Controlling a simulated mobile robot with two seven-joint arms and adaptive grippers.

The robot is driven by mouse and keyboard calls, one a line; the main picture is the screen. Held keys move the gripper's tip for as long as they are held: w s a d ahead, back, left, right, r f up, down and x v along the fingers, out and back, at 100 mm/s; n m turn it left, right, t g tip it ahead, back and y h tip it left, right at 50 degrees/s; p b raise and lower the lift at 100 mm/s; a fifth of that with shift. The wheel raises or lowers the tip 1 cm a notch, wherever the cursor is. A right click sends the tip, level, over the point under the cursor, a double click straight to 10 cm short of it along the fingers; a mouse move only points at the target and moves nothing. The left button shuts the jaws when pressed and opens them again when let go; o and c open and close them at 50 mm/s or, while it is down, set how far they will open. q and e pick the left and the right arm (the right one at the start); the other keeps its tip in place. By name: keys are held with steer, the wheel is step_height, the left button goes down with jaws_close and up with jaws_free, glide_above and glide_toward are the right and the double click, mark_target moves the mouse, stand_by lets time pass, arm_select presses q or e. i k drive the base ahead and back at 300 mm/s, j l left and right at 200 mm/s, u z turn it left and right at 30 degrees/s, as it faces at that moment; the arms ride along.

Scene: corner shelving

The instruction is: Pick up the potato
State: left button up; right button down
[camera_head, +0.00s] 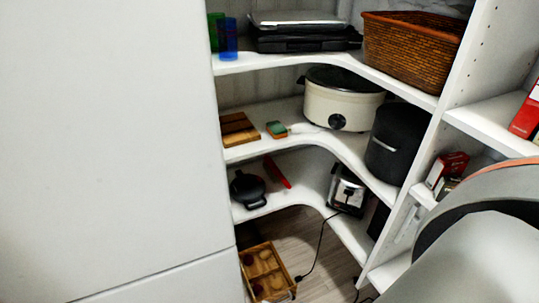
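A wooden crate (285,267) stands on the floor under the lowest shelf, at the bottom of the head view. It holds several small round items in brownish and reddish tones. A brown, rounded item (276,281) in it may be a potato, but it is too small and dark to be sure. The crate's lower end reaches the bottom edge of the picture. Neither of my grippers is in view.
White curved corner shelves (290,140) rise above the crate. They hold a slow cooker (340,103), a wicker basket (413,45), a black pan (248,188) and a toaster (346,190). A dark cord (318,250) hangs to the floor. A white panel (110,140) fills the left.

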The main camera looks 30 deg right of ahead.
mark_target(278, 284)
steer(key=k+l+z, duration=0.1)
steer(key=k+z, duration=0.3)
steer(key=k+l+z, duration=0.2)
steer(key=z, duration=0.2)
steer(key=k, duration=0.05)
